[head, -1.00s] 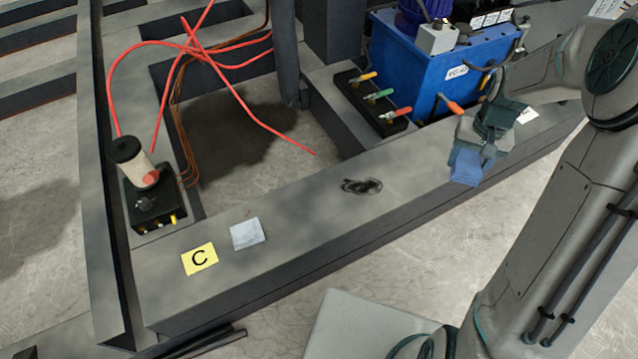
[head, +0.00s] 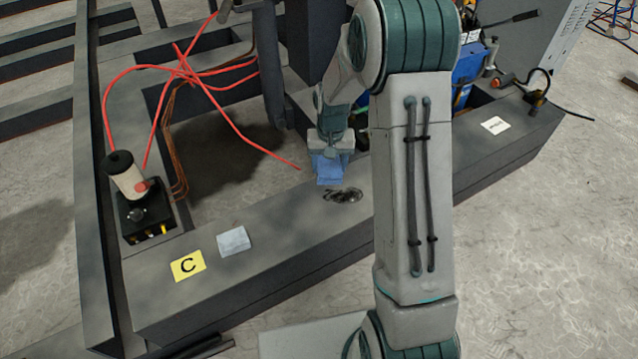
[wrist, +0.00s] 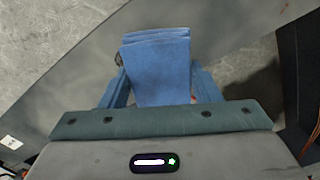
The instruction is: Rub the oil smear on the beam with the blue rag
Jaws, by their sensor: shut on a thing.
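The oil smear (head: 343,195) is a dark patch on the top face of the grey beam (head: 285,217). My gripper (head: 328,165) is shut on the folded blue rag (head: 329,172). The rag is at the far side of the smear, just behind it in the head view; whether it touches the beam I cannot tell. In the wrist view the rag (wrist: 160,65) hangs out between the fingers, and a small dark bit beside it may be the smear's edge.
A black box with a cylinder (head: 148,212) stands at the far left. Red hoses (head: 230,122) end close to my gripper. A blue unit (head: 466,72) stands behind my arm.

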